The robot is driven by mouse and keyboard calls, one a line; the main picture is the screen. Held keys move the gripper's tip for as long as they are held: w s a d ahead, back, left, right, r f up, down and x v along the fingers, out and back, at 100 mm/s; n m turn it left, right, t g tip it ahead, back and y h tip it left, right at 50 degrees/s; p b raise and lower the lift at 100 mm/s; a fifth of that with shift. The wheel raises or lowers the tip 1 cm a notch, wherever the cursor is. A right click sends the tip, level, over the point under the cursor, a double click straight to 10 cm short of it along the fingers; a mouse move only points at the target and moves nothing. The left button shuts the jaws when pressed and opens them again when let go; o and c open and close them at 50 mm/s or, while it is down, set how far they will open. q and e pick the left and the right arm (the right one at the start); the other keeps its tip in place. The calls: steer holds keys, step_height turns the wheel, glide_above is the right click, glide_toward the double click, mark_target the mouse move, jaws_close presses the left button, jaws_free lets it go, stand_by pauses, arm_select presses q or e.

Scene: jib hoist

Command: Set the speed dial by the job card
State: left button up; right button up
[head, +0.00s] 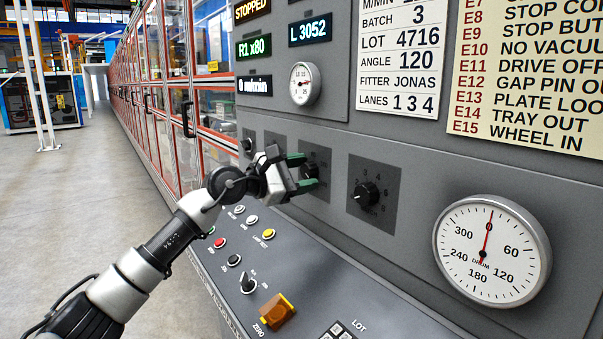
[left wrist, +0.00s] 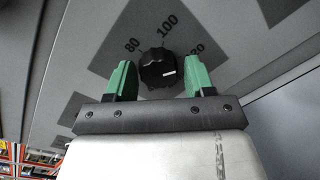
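A black knob (left wrist: 158,68) sits on a dark square with 80, 100 and a partly hidden number ending in 20 around it. Its white mark points right, a little below that last number. My left gripper (left wrist: 162,80) is open, with one green finger on each side of the knob; a gap shows on both sides. In the head view my left gripper (head: 297,173) is at this dial (head: 311,170) and covers part of it. A white card (head: 402,60) reads batch 3, lot 4716, angle 120, fitter Jonas, lanes 1 3 4. Its M/MIN line is cut off above.
A second black dial (head: 366,195) with single-digit numbers is to the right. A large drum gauge (head: 491,250) is further right. Below, a sloped panel carries buttons, a black selector (head: 248,283) and an orange ZERO cover (head: 278,311).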

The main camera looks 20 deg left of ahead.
arm_select(q)
steer(key=shift+o, duration=1)
steer(key=shift+r, duration=0.1)
steer(key=b+v, duration=0.2)
steer(key=v, duration=0.8)
steer(key=shift+s+a, duration=0.3)
